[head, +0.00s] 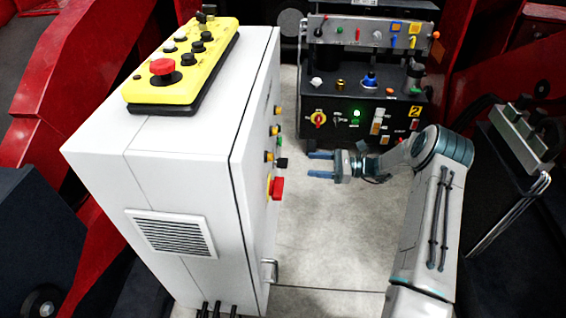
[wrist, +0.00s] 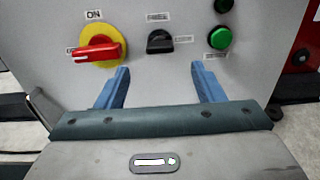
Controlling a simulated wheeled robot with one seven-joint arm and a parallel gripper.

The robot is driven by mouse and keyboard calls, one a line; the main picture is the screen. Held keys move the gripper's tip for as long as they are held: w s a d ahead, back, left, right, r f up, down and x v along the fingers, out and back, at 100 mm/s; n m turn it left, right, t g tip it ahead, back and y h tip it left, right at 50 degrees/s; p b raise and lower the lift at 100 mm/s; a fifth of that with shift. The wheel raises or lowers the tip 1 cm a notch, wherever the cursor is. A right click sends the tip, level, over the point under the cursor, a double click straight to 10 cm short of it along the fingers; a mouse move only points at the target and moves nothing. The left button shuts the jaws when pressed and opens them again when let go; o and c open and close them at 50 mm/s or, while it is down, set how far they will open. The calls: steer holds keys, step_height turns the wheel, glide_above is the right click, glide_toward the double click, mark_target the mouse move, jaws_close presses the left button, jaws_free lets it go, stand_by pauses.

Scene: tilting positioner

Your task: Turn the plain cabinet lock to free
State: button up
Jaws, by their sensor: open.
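The plain cabinet lock looks to be the small black knob (wrist: 160,41) on the cabinet's front panel in the wrist view. It has one small label above it and one to its right; the lettering is too small to read surely. Its grip bar seems to lie sideways. In the head view the black knob (head: 282,163) stands out from the cabinet's right face. My gripper (head: 313,165) is open and empty, its blue fingers pointing left at that face, with a gap between. In the wrist view my gripper (wrist: 160,70) has its fingertips just below and either side of the knob.
A red rotary switch (wrist: 97,53) on a yellow plate sits left of the knob, a green button (wrist: 219,38) to its right. The grey cabinet (head: 150,180) carries a yellow control box (head: 184,65) on top. A black control panel (head: 350,125) stands behind my gripper.

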mark_target(283, 162)
steer(key=a, duration=1)
steer(key=shift+w+a+b, duration=0.2)
steer(key=shift+a+b, duration=0.15)
steer(key=shift+b, duration=0.05)
steer(key=c, duration=1)
